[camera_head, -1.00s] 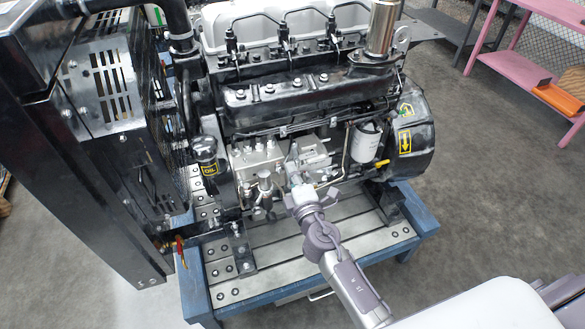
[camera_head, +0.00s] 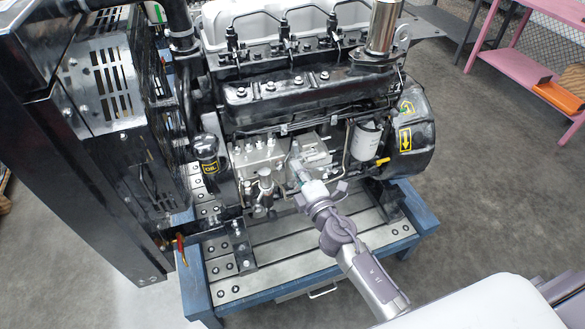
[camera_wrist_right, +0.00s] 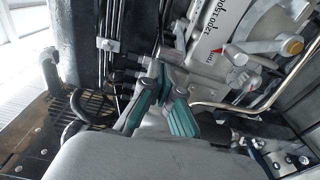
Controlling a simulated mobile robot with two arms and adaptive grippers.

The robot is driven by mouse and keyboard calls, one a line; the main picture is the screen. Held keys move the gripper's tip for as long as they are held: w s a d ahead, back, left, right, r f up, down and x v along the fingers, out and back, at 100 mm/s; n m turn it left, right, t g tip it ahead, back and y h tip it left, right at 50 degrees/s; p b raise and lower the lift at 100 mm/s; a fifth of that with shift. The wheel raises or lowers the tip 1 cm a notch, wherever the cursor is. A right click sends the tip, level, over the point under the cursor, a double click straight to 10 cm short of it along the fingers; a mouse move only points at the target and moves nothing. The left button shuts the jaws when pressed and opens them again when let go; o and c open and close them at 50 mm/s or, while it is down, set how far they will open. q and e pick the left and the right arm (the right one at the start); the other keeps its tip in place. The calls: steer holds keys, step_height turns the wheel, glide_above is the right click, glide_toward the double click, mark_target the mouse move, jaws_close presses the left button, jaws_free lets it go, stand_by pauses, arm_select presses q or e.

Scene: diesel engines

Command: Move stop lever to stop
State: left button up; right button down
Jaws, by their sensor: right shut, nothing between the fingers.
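The stop lever is on the grey metal fuel pump (camera_head: 262,155) on the near side of the engine. The lever is small there, and I cannot single it out for certain in the head view. In the right wrist view, a silver lever with a brass-coloured cap (camera_wrist_right: 292,46) sits on the pump housing (camera_wrist_right: 238,22), near red markings. My right gripper (camera_head: 297,165) reaches in from the lower right and is against or just in front of the pump. Its green-padded fingers (camera_wrist_right: 163,75) are shut and empty, left of that capped lever. My left gripper is out of view.
The engine stands on a blue-framed bench (camera_head: 300,275). A black oil filler (camera_head: 205,160) is left. Pipes and fittings crowd the pump. Open floor lies at right.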

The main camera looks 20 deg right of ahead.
steer(key=d+n+g+y+b, duration=0.1)
steer(key=d+n+y, duration=0.1)
steer(key=y, duration=0.1)
steer(key=d+n+g+y+b, duration=0.1)
steer(key=d+n+y+b, duration=0.1)
steer(key=d+y, duration=0.1)
steer(key=d+n+g+y+b, duration=0.1)
steer(key=d+n+y+b, duration=0.1)
steer(key=d+y, duration=0.1)
steer(key=shift+w+g, duration=0.4)
steer(key=shift+w+d+r, duration=0.1)
steer(key=shift+r, duration=0.05)
stand_by(0.3)
